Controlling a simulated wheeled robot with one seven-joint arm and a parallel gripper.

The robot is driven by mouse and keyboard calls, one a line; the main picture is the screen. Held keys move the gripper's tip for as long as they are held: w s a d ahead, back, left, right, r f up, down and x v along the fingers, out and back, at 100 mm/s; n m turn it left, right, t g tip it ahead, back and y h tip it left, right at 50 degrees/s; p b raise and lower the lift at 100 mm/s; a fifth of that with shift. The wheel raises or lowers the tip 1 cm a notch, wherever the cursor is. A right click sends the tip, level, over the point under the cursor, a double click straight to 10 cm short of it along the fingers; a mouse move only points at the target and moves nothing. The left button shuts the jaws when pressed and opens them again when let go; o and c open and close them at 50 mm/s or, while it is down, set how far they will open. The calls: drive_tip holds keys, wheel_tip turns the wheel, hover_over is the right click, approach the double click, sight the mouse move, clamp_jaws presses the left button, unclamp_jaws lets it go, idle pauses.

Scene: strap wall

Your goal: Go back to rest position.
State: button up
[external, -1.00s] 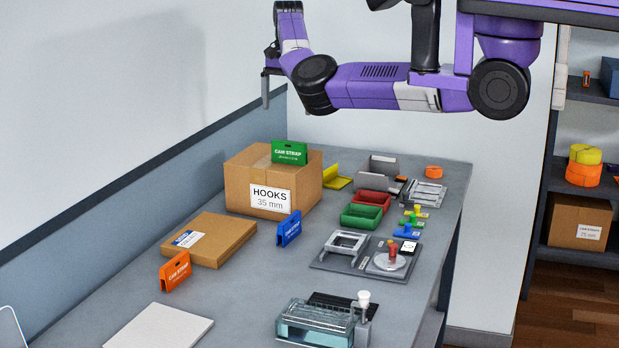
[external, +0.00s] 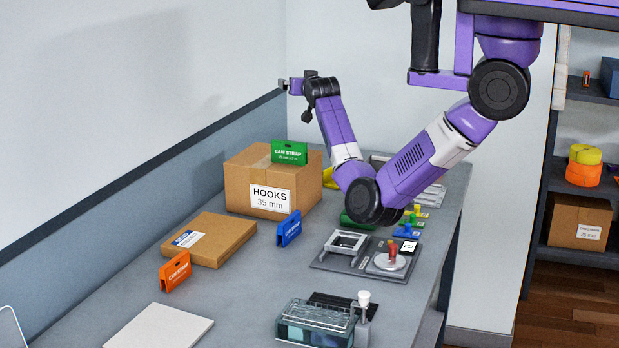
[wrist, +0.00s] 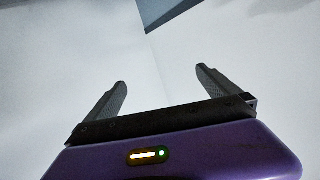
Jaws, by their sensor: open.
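My gripper (external: 284,84) is up at the left end of my arm in the external view, in front of the wall and above the far end of the bench. In the wrist view my gripper (wrist: 160,88) has its two dark fingers spread wide with nothing between them.
Below are a cardboard HOOKS box (external: 242,186) with a green cam strap card (external: 289,152), a blue card (external: 289,229), an orange card (external: 175,271) and a flat carton (external: 225,240). My elbow hides part of the trays. A glass tank (external: 312,328) stands in front.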

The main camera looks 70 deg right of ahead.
drive_tip(key=s+a+f+n+t+y, duration=0.3)
drive_tip(key=s+a+f+n, duration=0.15)
drive_tip(key=a, duration=0.45)
drive_tip(key=s+a+f+n+t+y, duration=0.25)
drive_tip(key=s+a+n+t, duration=0.2)
drive_tip(key=a, duration=0.55)
drive_tip(key=s+a+f+n+t+y, duration=0.3)
drive_tip(key=s+a+f, duration=0.15)
drive_tip(key=a, duration=0.45)
drive_tip(key=s+a+f+g+y, duration=0.1)
drive_tip(key=s+a+f, duration=0.1)
drive_tip(key=s+a, duration=0.3)
drive_tip(key=s+a+f+g+y, duration=0.2)
drive_tip(key=s+a, duration=0.4)
drive_tip(key=s, duration=0.8)
drive_tip(key=s+a+f+g+y, duration=0.2)
drive_tip(key=s+a, duration=0.3)
drive_tip(key=s, duration=0.4)
drive_tip(key=shift+s+a+f, duration=0.2)
drive_tip(key=shift+a+f, duration=0.1)
drive_tip(key=shift+f, duration=0.4)
